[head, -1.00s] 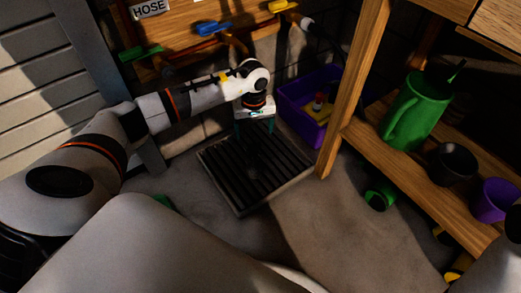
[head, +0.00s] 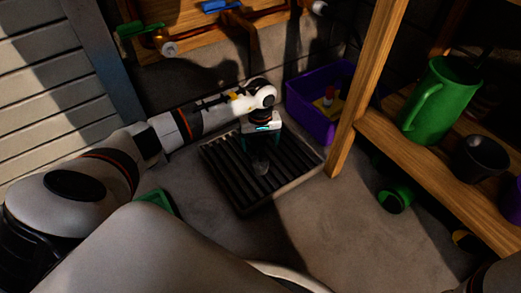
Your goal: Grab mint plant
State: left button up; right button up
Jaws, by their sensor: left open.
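No mint plant can be made out in the head view. My left gripper (head: 261,148) points down over the black slatted drain grate (head: 233,187), with its fingers apart. A small greyish object (head: 261,166) shows on the grate just below the fingertips; it is too dark to tell what it is. I cannot tell whether the fingers touch it. My right gripper is not in view.
A purple crate (head: 300,112) with red and yellow items stands behind the grate. A wooden shelf (head: 415,158) at right holds a green watering can (head: 440,98) and a black pot (head: 479,157). A green pot (head: 395,199) lies on the floor.

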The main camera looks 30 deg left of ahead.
pick_arm(q)
jog(key=shift+r, duration=0.1)
jog(key=c, duration=1.5)
jog(key=shift+r, duration=0.1)
